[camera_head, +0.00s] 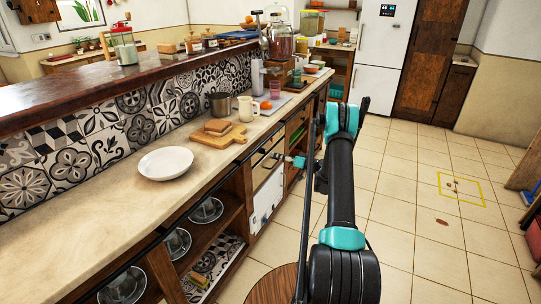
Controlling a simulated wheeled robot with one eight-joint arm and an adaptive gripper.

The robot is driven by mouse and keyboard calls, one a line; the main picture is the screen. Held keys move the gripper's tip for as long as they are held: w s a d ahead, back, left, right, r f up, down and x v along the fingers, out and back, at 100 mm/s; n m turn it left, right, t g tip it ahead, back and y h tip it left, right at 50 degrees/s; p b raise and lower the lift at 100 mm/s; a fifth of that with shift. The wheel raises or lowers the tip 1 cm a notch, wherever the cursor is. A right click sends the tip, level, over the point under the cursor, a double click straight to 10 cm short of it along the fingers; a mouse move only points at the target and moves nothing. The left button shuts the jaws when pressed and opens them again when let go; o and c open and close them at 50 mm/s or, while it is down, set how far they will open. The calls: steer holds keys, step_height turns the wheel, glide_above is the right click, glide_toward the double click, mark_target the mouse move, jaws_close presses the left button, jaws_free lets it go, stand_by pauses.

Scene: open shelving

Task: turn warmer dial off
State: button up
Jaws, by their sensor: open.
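A white-fronted unit (267,197), which looks like the warmer, is built into the counter front at the middle of the view. Small dark marks low on its front may be its dial, but they are too small to tell, and so is the dial's setting. My gripper (281,157) is small in the view, at the counter front, above and to the right of the unit's lower front. It is open, and I see nothing held in it. Whether it touches the counter front I cannot tell. My arm hides part of the counter front and the floor.
The counter (115,212) bears a white plate (165,163), a cutting board (218,139) with bread, a metal pot (220,104) and a cream mug (247,108). Open shelves below hold glass bowls (177,243).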

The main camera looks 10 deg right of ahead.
steer(key=shift+v, duration=2.5)
steer(key=s+a+r+m+g+h, duration=0.1)
steer(key=s+a+r+g+h, duration=0.2)
steer(key=s+a+r, duration=0.45)
steer(key=s+a+r+m+g+h, duration=0.1)
steer(key=s+a+r+g+h, duration=0.3)
steer(key=s, duration=0.6)
steer(key=s+d+m+h, duration=0.1)
steer(key=s+d+h, duration=0.2)
steer(key=s, duration=1.2)
steer(key=s+d+h, duration=0.3)
steer(key=s, duration=1.2)
steer(key=shift+s+f+m+h, duration=0.2)
steer(key=shift+m+h, duration=0.1)
steer(key=shift+m, duration=0.1)
